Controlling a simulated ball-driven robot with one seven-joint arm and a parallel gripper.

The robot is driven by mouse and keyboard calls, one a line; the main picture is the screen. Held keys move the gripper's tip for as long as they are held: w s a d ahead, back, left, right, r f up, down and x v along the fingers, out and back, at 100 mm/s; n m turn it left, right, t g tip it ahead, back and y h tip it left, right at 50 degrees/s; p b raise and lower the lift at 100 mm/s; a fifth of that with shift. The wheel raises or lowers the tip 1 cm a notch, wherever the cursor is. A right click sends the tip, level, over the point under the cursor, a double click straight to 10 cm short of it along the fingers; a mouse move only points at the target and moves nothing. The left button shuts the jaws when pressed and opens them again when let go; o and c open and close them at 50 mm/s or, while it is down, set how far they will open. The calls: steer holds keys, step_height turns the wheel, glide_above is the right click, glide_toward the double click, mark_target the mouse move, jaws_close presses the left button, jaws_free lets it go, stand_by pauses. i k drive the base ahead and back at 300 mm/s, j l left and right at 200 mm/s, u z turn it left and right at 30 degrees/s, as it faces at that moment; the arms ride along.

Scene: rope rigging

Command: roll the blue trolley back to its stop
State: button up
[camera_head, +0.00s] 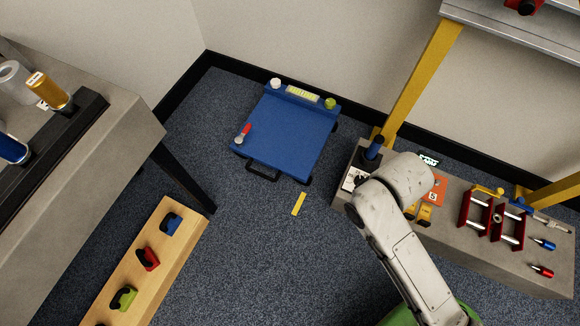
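The blue trolley (290,135) stands on the dark carpet near the back wall, turned slightly in the picture. A black handle (263,172) sticks out from its near edge. A small red-and-grey item (242,133) lies at its left side, and a white round item and a green round item sit at its far corners. A yellow strip (299,204) lies on the floor just in front of the trolley. My white arm reaches up at the lower right, over the grey bench. My gripper does not show; the arm's end link hides anything beneath it.
A wooden rail (150,262) with coloured clips and a grey table (110,140) stand at left.

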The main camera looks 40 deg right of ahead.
mark_target(288, 135)
steer(key=k+l, duration=0.1)
steer(key=i+j+u, duration=0.15)
steer(key=i, duration=0.3)
steer(key=i+j+u, duration=0.1)
steer(key=i+j, duration=0.2)
steer(key=i, duration=0.2)
